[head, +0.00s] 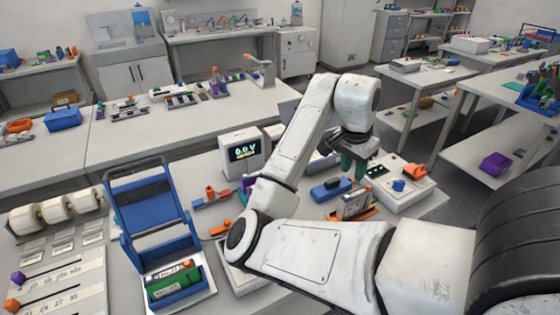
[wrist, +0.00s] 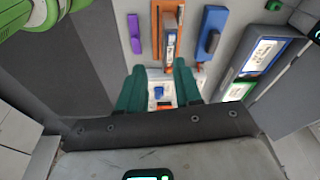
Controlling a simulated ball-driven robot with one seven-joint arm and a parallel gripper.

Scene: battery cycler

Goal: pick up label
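My gripper (wrist: 159,72) is open, its two green fingers apart with nothing between them. In the head view my gripper (head: 353,167) points down above the right part of the front bench, by a white device (head: 403,187) with a blue knob. That device (wrist: 160,93) shows beyond and between the fingers in the wrist view. Small pale label-like pieces (head: 62,241) lie below several white rolls (head: 55,209) at the far left of the head view, far from my gripper. I cannot tell which piece is the task's label.
An orange fixture (head: 366,212) holds an upright piece near my gripper, beside a blue block (head: 330,190). A 0.0 V meter (head: 243,154) stands behind. A blue frame (head: 112,205) and a blue tray (head: 199,287) with cells stand left. My arm crosses the bench's middle.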

